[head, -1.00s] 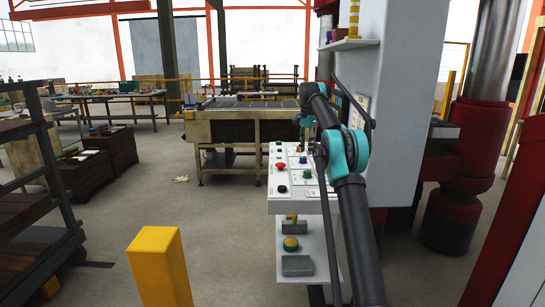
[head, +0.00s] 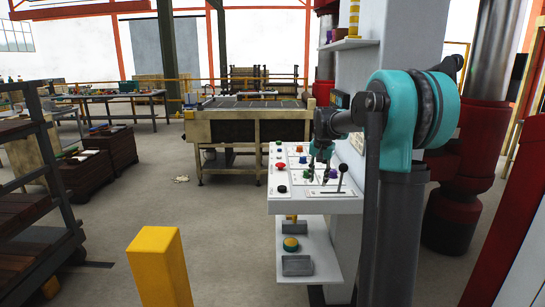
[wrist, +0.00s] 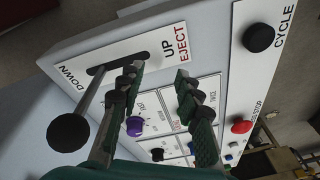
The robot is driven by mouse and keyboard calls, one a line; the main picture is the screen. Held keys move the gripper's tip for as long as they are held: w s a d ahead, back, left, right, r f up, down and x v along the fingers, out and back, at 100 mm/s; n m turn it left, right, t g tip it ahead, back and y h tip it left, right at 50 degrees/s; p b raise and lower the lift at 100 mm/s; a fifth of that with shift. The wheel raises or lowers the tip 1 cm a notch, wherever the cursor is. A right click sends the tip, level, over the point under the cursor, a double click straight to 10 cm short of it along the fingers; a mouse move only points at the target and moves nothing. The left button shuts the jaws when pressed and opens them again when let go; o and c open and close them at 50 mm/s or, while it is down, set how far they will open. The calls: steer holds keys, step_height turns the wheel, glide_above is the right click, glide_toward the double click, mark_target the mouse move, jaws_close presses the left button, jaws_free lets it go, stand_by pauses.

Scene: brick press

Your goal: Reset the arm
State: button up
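My gripper (head: 319,175) hangs above the white control panel (head: 300,204) in the head view. In the wrist view its two dark green fingers (wrist: 158,78) stand apart with nothing between them. A lever with a black ball knob (wrist: 68,132) rises from a slot marked DOWN and UP EJECT, left of the fingers. It also shows in the head view (head: 343,169), right of my gripper. A purple knob (wrist: 134,126) shows between the fingers, lower on the panel. Whether a finger touches the panel I cannot tell.
A red button (wrist: 241,127) and a black CYCLE button (wrist: 258,38) sit on the panel. A yellow post (head: 159,267) stands in front; a rack (head: 35,190) is left. Floor between is open.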

steer(key=s+f+n, duration=0.2)
steer(key=s+f, duration=0.4)
steer(key=s, duration=0.5)
steer(key=s+d+f+n+t, duration=0.1)
steer(key=s+f, duration=0.5)
steer(key=s, duration=0.6)
steer(key=s+f+n+t, duration=0.1)
steer(key=s+f+n, duration=0.1)
steer(key=s+f, duration=0.5)
steer(key=s, duration=0.5)
steer(key=shift+d+n, duration=0.25)
steer(key=shift+n, duration=0.15)
